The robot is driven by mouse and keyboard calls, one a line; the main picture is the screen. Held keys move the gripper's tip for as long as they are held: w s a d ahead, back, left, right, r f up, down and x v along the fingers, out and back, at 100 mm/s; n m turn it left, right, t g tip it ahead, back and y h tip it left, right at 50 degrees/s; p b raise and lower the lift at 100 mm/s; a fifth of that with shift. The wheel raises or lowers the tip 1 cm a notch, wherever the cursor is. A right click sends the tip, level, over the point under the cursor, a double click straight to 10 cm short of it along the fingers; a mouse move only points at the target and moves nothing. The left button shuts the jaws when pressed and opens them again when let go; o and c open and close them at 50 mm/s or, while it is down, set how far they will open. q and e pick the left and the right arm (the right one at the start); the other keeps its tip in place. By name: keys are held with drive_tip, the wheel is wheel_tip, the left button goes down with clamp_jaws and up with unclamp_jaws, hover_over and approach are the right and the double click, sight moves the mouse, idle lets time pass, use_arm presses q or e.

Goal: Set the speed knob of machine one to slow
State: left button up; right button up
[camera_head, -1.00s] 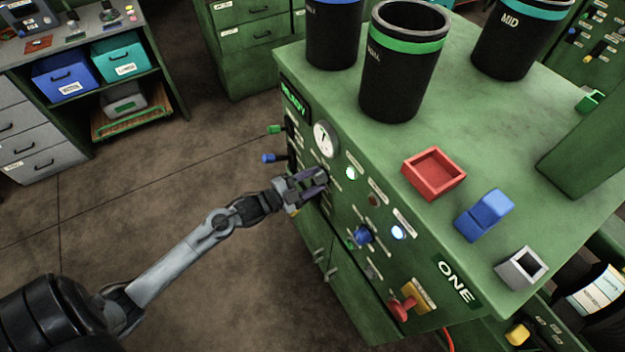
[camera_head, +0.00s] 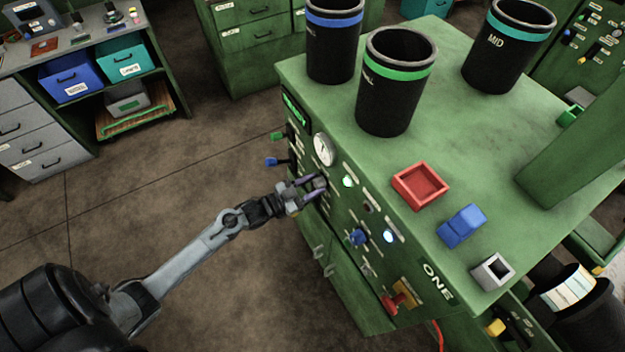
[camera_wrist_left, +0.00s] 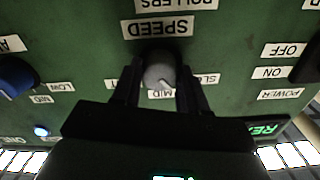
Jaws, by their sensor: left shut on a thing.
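Machine one (camera_head: 440,150) is the green cabinet marked ONE, with its control panel on the side facing my left arm. My left gripper (camera_head: 318,184) is at this panel, below the round gauge. In the left wrist view, which shows the panel upside down, the gripper's dark fingers (camera_wrist_left: 159,82) are shut on the grey speed knob (camera_wrist_left: 159,68), one on each side. The SPEED label (camera_wrist_left: 157,27) is above it in the picture. The knob's pale pointer mark is near the MID label (camera_wrist_left: 166,94); the slow label (camera_wrist_left: 208,79) is partly covered by a finger. My right gripper is not in view.
A blue knob (camera_wrist_left: 16,75) and a dark power switch (camera_wrist_left: 307,68) flank the speed knob. On the panel are blue and green levers (camera_head: 277,161) and a red switch (camera_head: 392,302). Black bins (camera_head: 390,95), a red tray (camera_head: 420,185) and a blue block (camera_head: 462,226) stand on top.

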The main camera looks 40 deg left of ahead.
use_arm(q)
drive_tip(key=shift+n+p, duration=0.9)
drive_tip(key=shift+n, duration=0.5)
drive_tip(key=o, duration=1)
drive_tip(key=shift+o, duration=0.2)
drive_tip(key=v, duration=1.1)
